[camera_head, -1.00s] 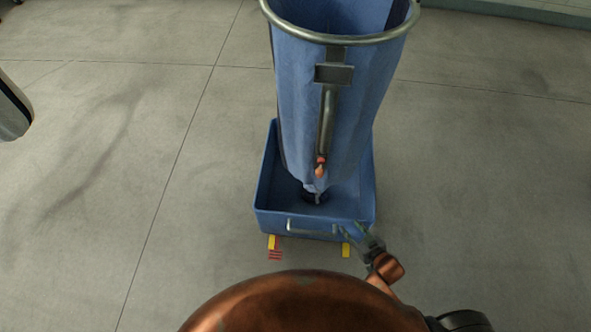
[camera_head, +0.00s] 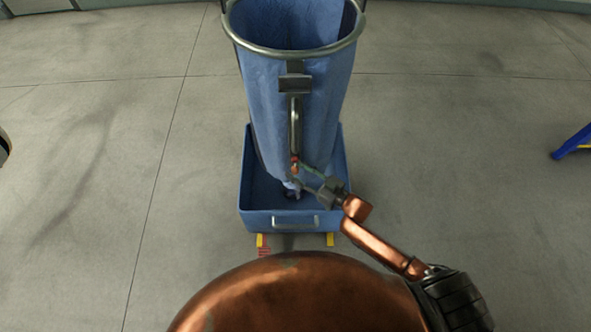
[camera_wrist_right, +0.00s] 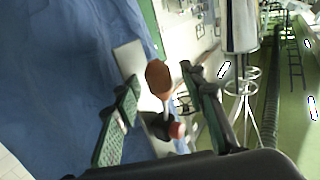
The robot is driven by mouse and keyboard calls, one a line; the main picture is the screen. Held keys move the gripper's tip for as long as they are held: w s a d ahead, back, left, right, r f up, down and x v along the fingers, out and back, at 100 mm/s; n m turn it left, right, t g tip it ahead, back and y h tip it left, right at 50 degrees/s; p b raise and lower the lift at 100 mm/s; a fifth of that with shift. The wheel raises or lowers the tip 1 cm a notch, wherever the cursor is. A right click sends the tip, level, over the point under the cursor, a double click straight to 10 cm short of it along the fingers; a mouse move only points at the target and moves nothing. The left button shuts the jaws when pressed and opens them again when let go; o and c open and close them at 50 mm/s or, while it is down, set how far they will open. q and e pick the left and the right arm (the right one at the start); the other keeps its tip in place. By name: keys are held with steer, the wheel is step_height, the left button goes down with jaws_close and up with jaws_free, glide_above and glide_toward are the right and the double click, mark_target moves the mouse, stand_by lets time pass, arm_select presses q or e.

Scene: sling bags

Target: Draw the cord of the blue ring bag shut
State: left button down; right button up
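The blue ring bag (camera_head: 265,115) hangs from a round metal ring (camera_head: 296,52), its mouth open at the top. A dark plate and a metal tube (camera_head: 295,122) run down its front. A small orange-red cord end (camera_head: 294,165) hangs below the tube. In the right wrist view it shows as an orange-brown bead (camera_wrist_right: 158,75) and a red bead (camera_wrist_right: 177,130). My right gripper (camera_head: 301,176) is open at the cord end, with its green-padded fingers apart on either side of the beads. Contact is not clear. My left gripper is out of view.
A blue tray (camera_head: 245,200) with a front handle stands under the bag, on yellow feet. A blue-and-yellow object (camera_head: 572,142) is at the right edge. The wrist view background shows a pole and racks.

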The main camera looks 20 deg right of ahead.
steer(key=shift+w+a, duration=0.25)
steer(key=shift+w, duration=0.1)
steer(key=shift+c, duration=0.4)
jaws_close()
